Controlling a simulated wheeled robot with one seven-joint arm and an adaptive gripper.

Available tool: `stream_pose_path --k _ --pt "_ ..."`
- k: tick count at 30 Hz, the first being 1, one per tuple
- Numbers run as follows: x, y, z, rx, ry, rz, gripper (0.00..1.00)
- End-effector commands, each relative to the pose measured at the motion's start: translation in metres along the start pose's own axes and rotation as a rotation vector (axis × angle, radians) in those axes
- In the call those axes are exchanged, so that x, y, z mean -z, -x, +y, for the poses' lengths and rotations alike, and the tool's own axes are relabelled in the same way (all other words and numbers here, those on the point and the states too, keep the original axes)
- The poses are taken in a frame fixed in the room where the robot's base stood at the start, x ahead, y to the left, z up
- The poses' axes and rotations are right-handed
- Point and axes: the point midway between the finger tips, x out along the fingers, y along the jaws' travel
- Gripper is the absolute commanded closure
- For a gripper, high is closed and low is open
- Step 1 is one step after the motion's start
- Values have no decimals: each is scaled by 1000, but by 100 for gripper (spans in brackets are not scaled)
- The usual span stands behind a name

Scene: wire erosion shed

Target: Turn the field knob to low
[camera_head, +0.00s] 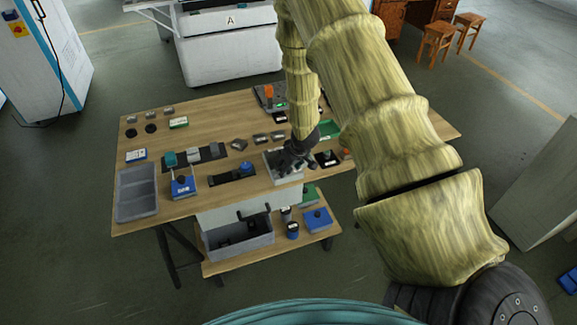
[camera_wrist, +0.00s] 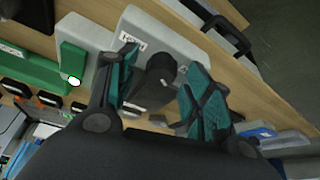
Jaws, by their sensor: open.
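The field knob (camera_wrist: 158,76) is a dark knob on a light grey housing (camera_wrist: 187,38) in the wrist view. A white label (camera_wrist: 133,42) with dark lettering, too small to read surely, sits on the housing near it. My gripper (camera_wrist: 161,64) is open, with its two teal-padded fingers on either side of the knob; I cannot tell whether they touch it. In the head view my gripper (camera_head: 290,162) is low over the grey housing (camera_head: 286,179) at the bench's front edge and hides the knob. The knob's pointer direction cannot be made out.
A lower shelf holds a grey bin (camera_head: 238,240).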

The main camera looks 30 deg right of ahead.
Motion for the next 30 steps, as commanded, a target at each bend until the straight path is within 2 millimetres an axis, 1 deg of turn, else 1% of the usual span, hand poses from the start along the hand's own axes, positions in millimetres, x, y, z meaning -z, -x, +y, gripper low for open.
stream_pose_path --k 5,24,30 --pt "0 10 0 0 -2 0 50" --pt "0 91 0 1 -1 1 50" --pt "0 110 1 1 -1 1 50"
